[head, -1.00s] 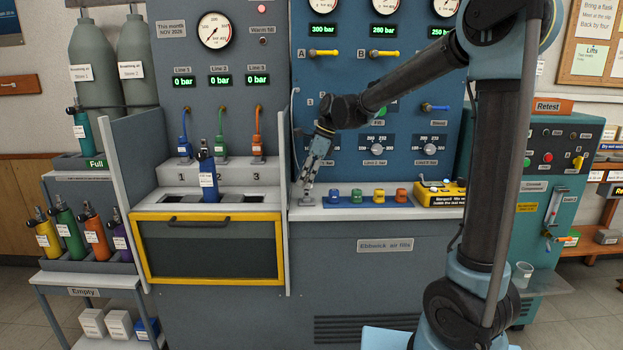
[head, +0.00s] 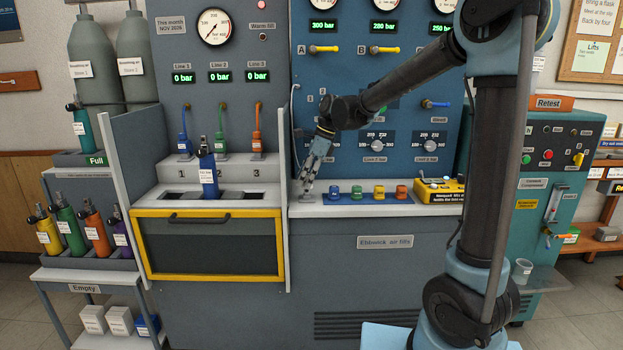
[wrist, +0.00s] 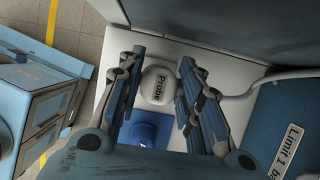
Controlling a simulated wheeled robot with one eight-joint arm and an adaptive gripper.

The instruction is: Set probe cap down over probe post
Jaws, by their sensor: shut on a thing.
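The probe cap (wrist: 157,82) is a pale, rounded piece with a "Probe" label. In the wrist view it sits between the two dark fingers of my gripper (wrist: 155,78), which is shut on it. In the head view my gripper (head: 305,191) points down at the left end of the white counter, close above its surface. A small grey piece (head: 307,198) shows at the fingertips there. The probe post cannot be made out; the cap and fingers cover that spot, and I cannot tell whether the cap is seated.
A blue block (wrist: 148,129) lies close beside the fingers. A row of coloured pieces (head: 357,193) and a yellow box (head: 440,190) stand farther right on the counter (head: 340,210). A grey partition (head: 284,200) rises just left. A pale cable (wrist: 240,88) runs near the right finger.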

